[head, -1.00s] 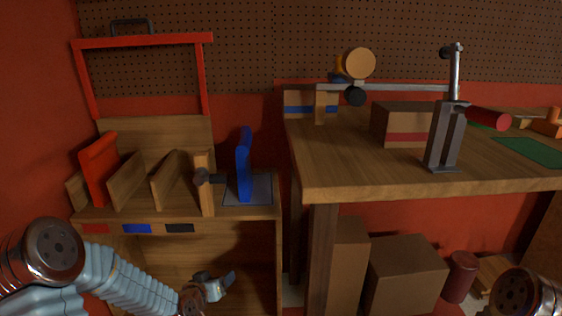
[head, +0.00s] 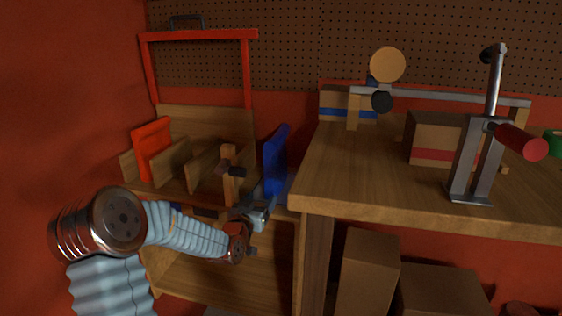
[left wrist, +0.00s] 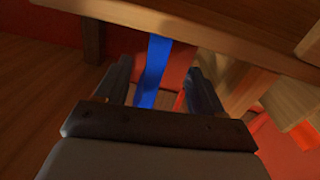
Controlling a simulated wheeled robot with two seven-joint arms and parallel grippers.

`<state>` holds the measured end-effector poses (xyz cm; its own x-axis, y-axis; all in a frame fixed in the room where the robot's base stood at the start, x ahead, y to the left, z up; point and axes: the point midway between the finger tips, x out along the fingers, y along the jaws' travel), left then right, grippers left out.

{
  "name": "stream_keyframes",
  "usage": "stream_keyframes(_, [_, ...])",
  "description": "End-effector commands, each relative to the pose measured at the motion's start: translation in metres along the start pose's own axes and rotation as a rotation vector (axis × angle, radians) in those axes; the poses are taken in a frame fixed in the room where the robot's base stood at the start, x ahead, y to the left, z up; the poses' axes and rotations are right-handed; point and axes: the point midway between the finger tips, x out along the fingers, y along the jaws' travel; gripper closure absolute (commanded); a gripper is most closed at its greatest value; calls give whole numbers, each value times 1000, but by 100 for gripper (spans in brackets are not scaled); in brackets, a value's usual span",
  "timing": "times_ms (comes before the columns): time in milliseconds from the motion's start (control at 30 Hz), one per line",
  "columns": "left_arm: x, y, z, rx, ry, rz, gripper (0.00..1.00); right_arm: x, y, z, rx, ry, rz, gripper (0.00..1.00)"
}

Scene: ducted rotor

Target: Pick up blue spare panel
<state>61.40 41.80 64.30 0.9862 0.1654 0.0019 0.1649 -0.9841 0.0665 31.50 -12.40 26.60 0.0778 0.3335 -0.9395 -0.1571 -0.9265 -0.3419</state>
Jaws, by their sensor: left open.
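In the left wrist view the blue panel (left wrist: 153,72) shows as a narrow strip between the two open fingers of my left gripper (left wrist: 160,66). I cannot tell if a finger touches it. My right gripper is not in view.
A wooden post (head: 229,175) stands close left of the panel. The workbench (head: 330,203) edge is close on its right. A red panel (head: 153,148) sits among wooden dividers on the left. A metal stand (head: 475,165) is on the bench.

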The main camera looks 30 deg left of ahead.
Motion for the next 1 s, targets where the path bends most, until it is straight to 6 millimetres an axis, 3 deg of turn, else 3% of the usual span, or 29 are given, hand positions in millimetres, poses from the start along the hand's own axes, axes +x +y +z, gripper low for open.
stream_keyframes(200, [44,0,0,-2,-1,0,32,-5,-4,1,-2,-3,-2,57])
stream_keyframes(433, [64,0,0,-2,-2,1,32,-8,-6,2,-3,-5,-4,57])
stream_keyframes(700, [104,0,0,-2,-1,0,32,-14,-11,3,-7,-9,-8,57])
stream_keyframes(1000, [108,0,1,-1,-2,0,35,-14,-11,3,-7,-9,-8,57])
